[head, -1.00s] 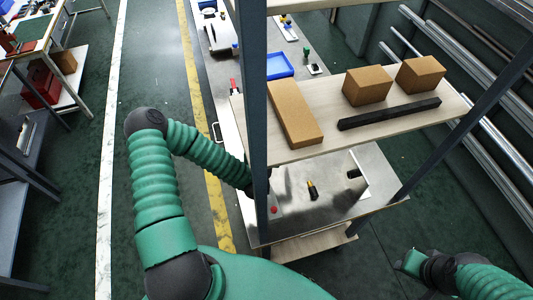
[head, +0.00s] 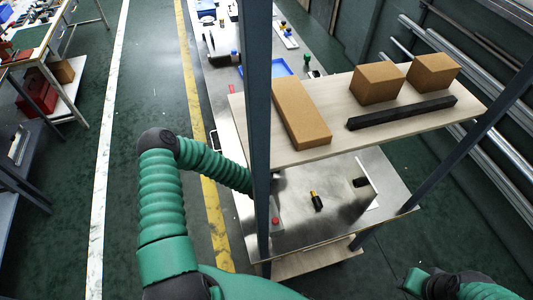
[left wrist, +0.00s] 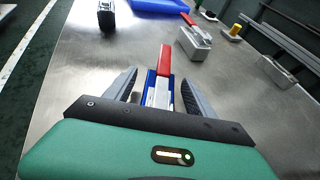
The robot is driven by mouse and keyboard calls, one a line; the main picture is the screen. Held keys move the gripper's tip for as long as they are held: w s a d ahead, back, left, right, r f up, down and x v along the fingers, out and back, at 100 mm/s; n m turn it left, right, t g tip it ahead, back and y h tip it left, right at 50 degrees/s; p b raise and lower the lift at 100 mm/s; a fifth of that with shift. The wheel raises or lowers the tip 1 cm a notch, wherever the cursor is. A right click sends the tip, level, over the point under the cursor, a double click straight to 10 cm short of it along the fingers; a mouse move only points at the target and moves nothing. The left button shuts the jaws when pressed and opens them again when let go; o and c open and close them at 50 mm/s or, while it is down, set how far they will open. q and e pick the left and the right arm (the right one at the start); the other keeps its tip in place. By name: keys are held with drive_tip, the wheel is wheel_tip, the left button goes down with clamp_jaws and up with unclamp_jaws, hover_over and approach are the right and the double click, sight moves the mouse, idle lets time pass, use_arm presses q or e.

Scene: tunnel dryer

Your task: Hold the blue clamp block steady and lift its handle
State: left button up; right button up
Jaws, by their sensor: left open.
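The blue clamp block (left wrist: 150,80) shows in the left wrist view, between the fingers of my left gripper (left wrist: 160,77). Its red handle (left wrist: 165,60) points away from me along the block, above a metal part. The gripper is open, one finger on each side of the block; I cannot tell whether either finger touches it. In the head view the left gripper is hidden behind the dark post. My right gripper (head: 415,282) is low at the right of the head view, far from the block; its fingers are not clear.
A dark upright post (head: 257,120) stands beside my left arm. A wooden shelf (head: 350,128) holds several brown boxes and a black bar above the metal tabletop (head: 340,220). A grey clamp (left wrist: 195,42) with a red handle and a blue tray (left wrist: 160,5) lie beyond the block.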

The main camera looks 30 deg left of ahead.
use_arm(q)
drive_tip(key=shift+w+a+f, duration=0.2)
drive_tip(key=shift+d+r, duration=0.1)
drive_tip(key=shift+d, duration=0.05)
drive_tip(key=c, duration=0.3)
clamp_jaws()
drive_tip(key=shift+o, duration=1.1)
unclamp_jaws()
drive_tip(key=c, duration=1.3)
